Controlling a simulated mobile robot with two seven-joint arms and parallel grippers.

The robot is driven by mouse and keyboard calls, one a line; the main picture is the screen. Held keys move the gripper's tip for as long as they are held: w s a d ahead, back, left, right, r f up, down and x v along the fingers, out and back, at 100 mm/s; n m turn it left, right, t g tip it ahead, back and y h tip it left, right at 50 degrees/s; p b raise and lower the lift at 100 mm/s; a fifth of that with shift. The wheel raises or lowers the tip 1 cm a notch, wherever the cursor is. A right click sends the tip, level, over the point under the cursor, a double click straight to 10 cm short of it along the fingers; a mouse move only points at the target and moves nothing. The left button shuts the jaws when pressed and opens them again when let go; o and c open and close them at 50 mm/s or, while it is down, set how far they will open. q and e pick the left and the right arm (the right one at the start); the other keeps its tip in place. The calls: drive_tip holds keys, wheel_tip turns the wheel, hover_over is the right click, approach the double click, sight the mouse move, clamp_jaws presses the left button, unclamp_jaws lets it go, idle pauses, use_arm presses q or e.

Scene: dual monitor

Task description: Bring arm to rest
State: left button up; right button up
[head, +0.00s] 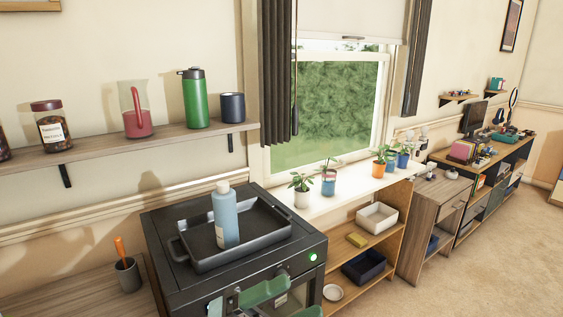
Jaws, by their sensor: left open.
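My left gripper (288,298) shows at the bottom edge, in front of the black oven (180,285). Its green fingers are apart with nothing seen between them, and the lower part is cut off by the frame. My right gripper is not in view. On the oven top lies a black roasting tray (196,262), with a light blue bottle (225,218) upright in it. The gripper is lower than the tray and apart from the bottle.
A wall shelf (100,150) holds jars, a pitcher (135,112), a green flask (194,98) and a dark cup (232,108). Potted plants stand on the windowsill unit (320,207). A cup (128,275) stands left of the oven. Carpet (480,265) is clear at right.

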use_arm(q)
drive_tip(key=a+f+n+t+y, duration=0.6)
drive_tip(key=f+n+t+y, duration=0.2)
drive_tip(key=f+n, duration=0.4)
drive_tip(key=a+f+n+t+y, duration=0.7)
drive_tip(key=f+n, duration=0.4)
drive_tip(key=n, duration=0.4)
drive_tip(key=s+a+f+n+g+y, duration=0.3)
drive_tip(key=s+a+f+n, duration=0.1)
drive_tip(key=s+f, duration=0.6)
drive_tip(key=s+a+f+n+g+y, duration=0.4)
drive_tip(key=s+f, duration=0.5)
drive_tip(key=s, duration=0.2)
drive_tip(key=shift+s+a+f+y, duration=0.15)
drive_tip(key=shift+s+f+y, duration=0.15)
drive_tip(key=shift+f, duration=0.1)
